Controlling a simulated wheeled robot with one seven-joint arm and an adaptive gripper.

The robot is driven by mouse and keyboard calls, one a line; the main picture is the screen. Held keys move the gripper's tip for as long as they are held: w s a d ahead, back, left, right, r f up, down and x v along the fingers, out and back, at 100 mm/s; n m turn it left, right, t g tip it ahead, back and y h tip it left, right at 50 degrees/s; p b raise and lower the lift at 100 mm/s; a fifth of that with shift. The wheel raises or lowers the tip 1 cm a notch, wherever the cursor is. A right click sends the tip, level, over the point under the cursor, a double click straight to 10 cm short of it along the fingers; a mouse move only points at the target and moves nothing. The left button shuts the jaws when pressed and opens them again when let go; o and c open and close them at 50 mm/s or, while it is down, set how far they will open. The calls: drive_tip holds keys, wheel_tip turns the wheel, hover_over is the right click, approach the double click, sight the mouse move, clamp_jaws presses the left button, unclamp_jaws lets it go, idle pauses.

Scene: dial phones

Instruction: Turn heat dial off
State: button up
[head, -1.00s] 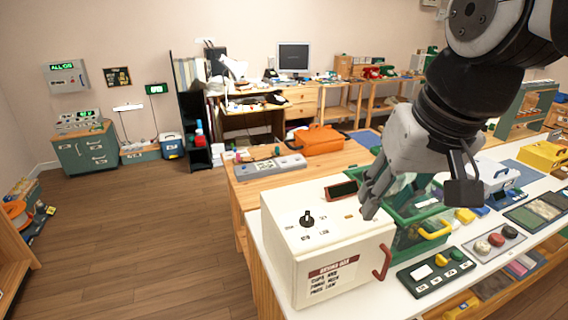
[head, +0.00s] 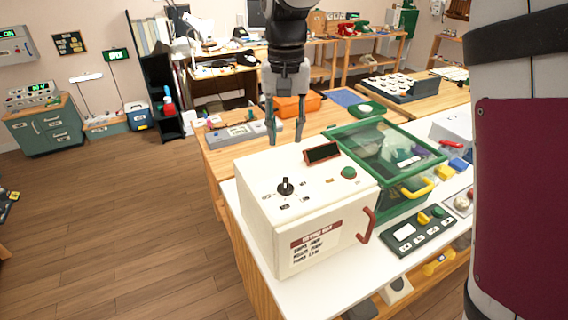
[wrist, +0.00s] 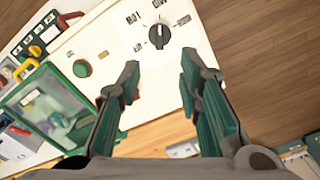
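The heat dial (head: 285,187) is a black knob on the top of a cream box (head: 305,216) with printed labels around it. In the wrist view the knob (wrist: 159,36) stands beyond my fingertips, between their lines, with labels around it. My gripper (head: 285,139) points down above the back edge of the box in the head view, behind the dial. Its two fingers are apart and nothing is between them. It shows open in the wrist view too (wrist: 160,75). The fingers do not touch the dial.
A green button (head: 349,173) and a dark display (head: 322,152) are on the box top. A red handle (head: 366,226) is on its side. A green-framed clear case (head: 388,150) stands to the right. A button panel (head: 421,231) lies in front of it.

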sight(286, 182)
wheel_tip(286, 182, down, 13)
drive_tip(key=shift+p, duration=0.85)
drive_tip(key=shift+c, duration=0.4)
clamp_jaws()
